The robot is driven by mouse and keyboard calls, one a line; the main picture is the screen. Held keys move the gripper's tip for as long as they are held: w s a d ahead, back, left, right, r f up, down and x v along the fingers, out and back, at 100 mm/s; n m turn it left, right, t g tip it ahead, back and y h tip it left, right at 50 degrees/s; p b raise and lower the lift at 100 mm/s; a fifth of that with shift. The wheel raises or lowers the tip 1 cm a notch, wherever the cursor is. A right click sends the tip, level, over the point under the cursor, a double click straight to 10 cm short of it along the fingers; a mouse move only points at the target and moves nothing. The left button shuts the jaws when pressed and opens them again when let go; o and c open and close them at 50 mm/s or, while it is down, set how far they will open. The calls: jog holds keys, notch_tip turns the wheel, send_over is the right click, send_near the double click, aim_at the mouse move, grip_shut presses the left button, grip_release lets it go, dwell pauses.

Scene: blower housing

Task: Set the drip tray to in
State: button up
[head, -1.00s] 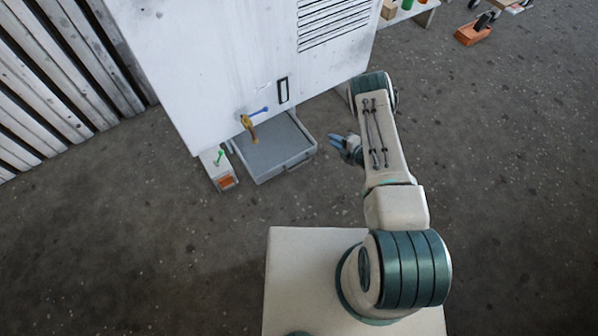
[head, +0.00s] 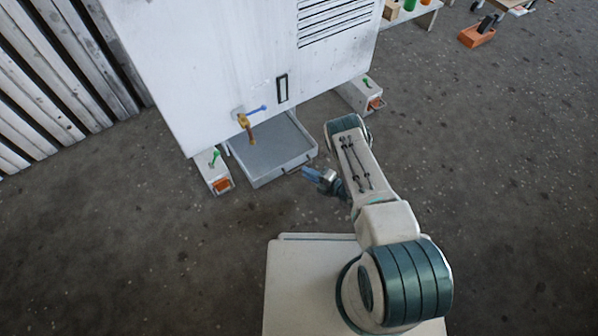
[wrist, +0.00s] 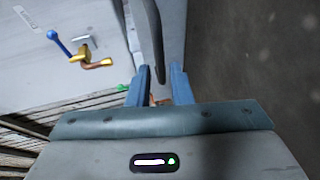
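The drip tray (head: 268,157) is a grey, shallow open box. It sticks out at the bottom of the white housing, close to the floor, with a bar handle (head: 294,165) on its front face. My gripper (head: 308,173) is just in front of the tray's front face, near its right end; I cannot tell whether it touches. In the wrist view my gripper (wrist: 163,84) has its two blue fingers apart, with nothing clearly held. A dark curved bar (wrist: 152,40), seemingly the tray handle, runs down toward the gap between the fingers.
The white housing (head: 220,60) stands behind the tray, with a brass tap (head: 245,124) with a blue lever above it. Feet with green levers stand at left (head: 214,170) and right (head: 360,95). The floor in front is clear. An orange-red item (head: 477,36) lies far right.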

aim_at(299, 169)
jog(key=shift+b+x, duration=0.65)
jog(key=shift+x, duration=1.65)
grip_shut()
